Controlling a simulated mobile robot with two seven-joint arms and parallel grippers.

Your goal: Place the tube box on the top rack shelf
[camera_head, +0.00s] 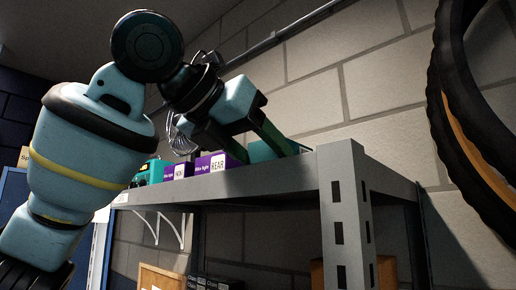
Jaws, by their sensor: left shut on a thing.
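My left gripper (264,150) reaches in from the upper left over the top shelf of the grey metal rack (270,176). Its two fingers point down and are shut on a teal box (262,153), which seems to be the tube box. The box is at the right part of the top shelf, close to the corner post. The shelf's front edge hides the bottom of the box, so I cannot tell whether it rests on the shelf. My right gripper is not in view.
Purple bike light boxes (203,166) stand left of the teal box, one labelled REAR. A teal item (148,173) stands at the shelf's left end. The corner post (346,215) rises at the right. A tyre (470,110) hangs on the wall. Dark boxes (213,282) sit lower down.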

